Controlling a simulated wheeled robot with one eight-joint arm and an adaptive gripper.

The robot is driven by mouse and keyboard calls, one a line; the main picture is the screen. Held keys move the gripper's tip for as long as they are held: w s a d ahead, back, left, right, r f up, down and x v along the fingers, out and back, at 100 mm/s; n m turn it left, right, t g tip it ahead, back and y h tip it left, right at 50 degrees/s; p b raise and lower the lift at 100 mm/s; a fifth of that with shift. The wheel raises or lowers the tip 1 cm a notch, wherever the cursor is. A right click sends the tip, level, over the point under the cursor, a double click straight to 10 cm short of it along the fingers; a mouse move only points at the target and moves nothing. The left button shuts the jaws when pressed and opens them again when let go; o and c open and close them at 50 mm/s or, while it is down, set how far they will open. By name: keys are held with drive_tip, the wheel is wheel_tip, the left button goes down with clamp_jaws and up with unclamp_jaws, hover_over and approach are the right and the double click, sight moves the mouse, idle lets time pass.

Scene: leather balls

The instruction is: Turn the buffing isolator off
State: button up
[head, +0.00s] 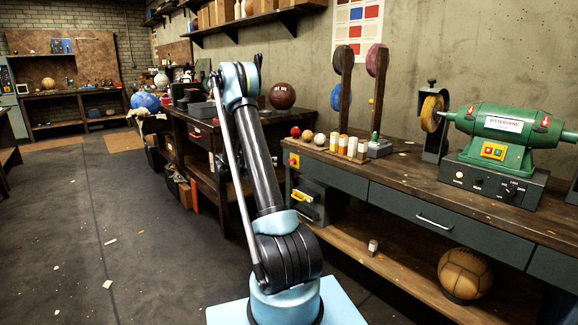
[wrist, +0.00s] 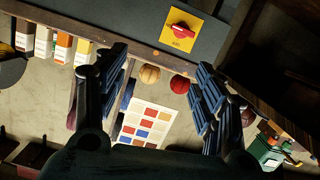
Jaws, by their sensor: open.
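The buffing isolator (wrist: 181,30) is a red rotary handle on a yellow square plate, fixed to a grey panel, at the top middle of the wrist view. Its handle lies roughly across the plate in that view; its label is too small to read surely. A small yellow plate with red, likely the same isolator (head: 293,160), shows on the bench's left end in the head view. My gripper (wrist: 162,65) is open and empty, its two dark fingers apart below the isolator in the wrist view, not touching it. In the head view my arm hides the gripper.
The green buffing machine (head: 502,132) stands on the right bench (head: 400,180). Small balls and several bottles (head: 342,144) line its left end. A brown leather ball (head: 465,273) rests on the lower shelf. The floor (head: 110,230) at left is mostly clear, with scraps.

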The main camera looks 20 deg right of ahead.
drive_tip(key=m+t+h, duration=0.1)
drive_tip(key=h, duration=0.1)
approach(292, 161)
drive_tip(key=x, duration=0.8)
drive_tip(key=shift+w+d+f, duration=0.2)
drive_tip(key=shift+w+f, duration=0.05)
drive_tip(key=shift+w, duration=0.25)
drive_tip(key=shift+c, duration=0.4)
drive_tip(key=c, duration=1)
